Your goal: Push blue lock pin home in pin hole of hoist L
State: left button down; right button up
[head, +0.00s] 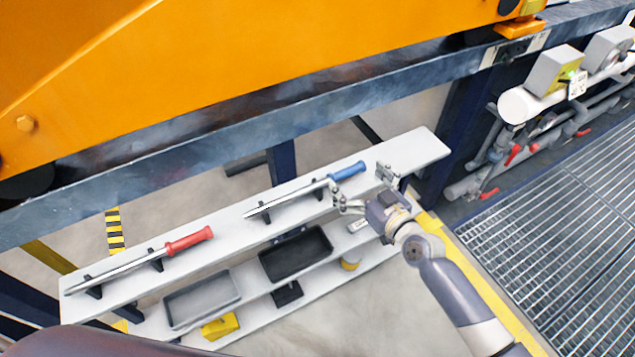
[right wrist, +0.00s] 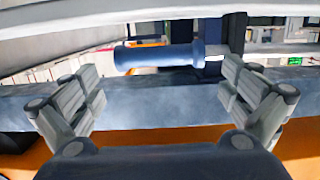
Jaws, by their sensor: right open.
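The blue lock pin (head: 348,171) lies across black holders on the upper board of a white rack, its metal shaft pointing left. My right gripper (head: 360,184) is open beside the blue handle, on its near right side. In the right wrist view the blue handle (right wrist: 160,56) spans most of the gap between the open fingers, farther off than the fingertips. I cannot tell if any finger touches it. An orange hoist body (head: 250,50) fills the top of the head view; I cannot tell whether it is hoist L. No pin hole is clear. My left gripper is not in view.
A red-handled pin (head: 188,241) lies on the same upper board (head: 425,148) at left. The lower shelf holds a grey tray (head: 202,298), a black tray (head: 296,254) and a yellow block (head: 220,326). Pipes with red valves stand at right.

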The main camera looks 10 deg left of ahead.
jog(key=shift+x, duration=1)
jog(key=shift+d, duration=0.1)
jog(key=c, duration=1.7)
jog(key=shift+r, duration=0.1)
jog(key=c, duration=0.3)
